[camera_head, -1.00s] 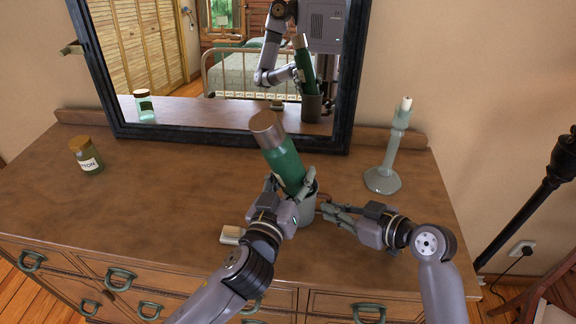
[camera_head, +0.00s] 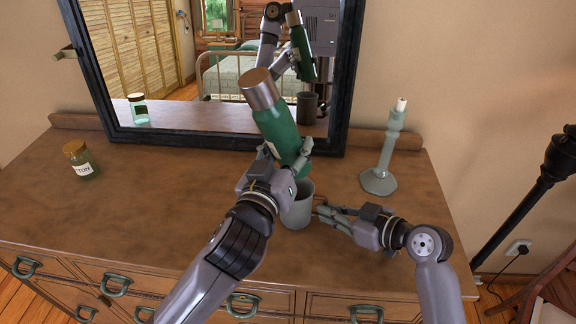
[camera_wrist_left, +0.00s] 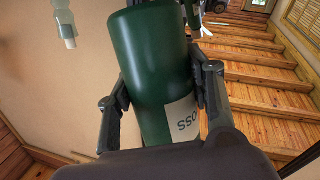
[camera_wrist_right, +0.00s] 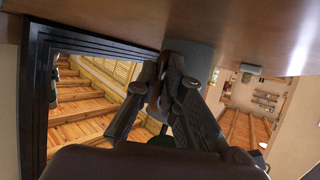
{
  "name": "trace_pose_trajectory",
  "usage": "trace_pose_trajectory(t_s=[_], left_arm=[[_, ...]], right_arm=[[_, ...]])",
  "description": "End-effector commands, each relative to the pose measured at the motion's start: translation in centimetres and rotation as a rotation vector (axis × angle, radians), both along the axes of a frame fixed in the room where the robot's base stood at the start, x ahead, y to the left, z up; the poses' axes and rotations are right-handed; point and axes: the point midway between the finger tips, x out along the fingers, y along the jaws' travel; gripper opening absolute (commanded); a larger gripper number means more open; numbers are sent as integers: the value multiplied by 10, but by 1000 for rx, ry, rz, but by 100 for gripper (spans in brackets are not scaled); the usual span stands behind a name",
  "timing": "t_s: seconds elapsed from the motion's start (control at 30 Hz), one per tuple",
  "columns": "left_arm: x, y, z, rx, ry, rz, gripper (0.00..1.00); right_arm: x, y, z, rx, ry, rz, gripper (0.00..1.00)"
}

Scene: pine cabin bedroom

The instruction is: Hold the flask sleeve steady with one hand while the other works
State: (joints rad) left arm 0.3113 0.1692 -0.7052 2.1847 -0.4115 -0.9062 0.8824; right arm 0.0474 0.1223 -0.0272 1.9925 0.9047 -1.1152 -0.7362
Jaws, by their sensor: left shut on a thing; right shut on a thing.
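The green flask (camera_head: 275,125) with a copper-coloured cap tilts back to the left. My left gripper (camera_head: 288,158) is shut around its lower body. In the left wrist view the flask (camera_wrist_left: 160,70) sits between both fingers, its pale label partly covered. The grey sleeve (camera_head: 298,209), an open cup, stands upright on the dresser just below the flask, whose bottom is above and behind its rim. My right gripper (camera_head: 328,211) is shut on the sleeve's brown loop at its right side. The right wrist view shows the sleeve (camera_wrist_right: 192,56) beyond the fingers.
The dresser top (camera_head: 160,205) is mostly clear on the left. A labelled jar (camera_head: 84,165) stands at far left. A pale green candlestick (camera_head: 388,160) stands back right of my right gripper. A dark-framed mirror (camera_head: 230,139) closes off the back.

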Motion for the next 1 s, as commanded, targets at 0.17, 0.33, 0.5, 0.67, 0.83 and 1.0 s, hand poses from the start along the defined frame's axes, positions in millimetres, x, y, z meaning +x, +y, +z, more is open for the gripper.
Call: trace_pose_trajectory(t_s=[0.17, 0.33, 0.5, 0.67, 0.83, 1.0], left_arm=[[5, -4, 17, 84, 35, 11, 3], [8, -13, 13, 245, 110, 0, 3], [7, -17, 10, 321, 140, -15, 3], [7, -17, 9, 322, 141, -14, 3], [7, -17, 9, 321, 142, -15, 3], [7, -16, -1, 324, 142, -14, 3]], right_arm=[[0, 0, 0, -1, 2, 1, 0], [0, 0, -1, -1, 2, 1, 0], [0, 0, -1, -1, 2, 1, 0], [0, 0, -1, -1, 2, 1, 0], [0, 0, -1, -1, 2, 1, 0], [0, 0, -1, -1, 2, 1, 0]])
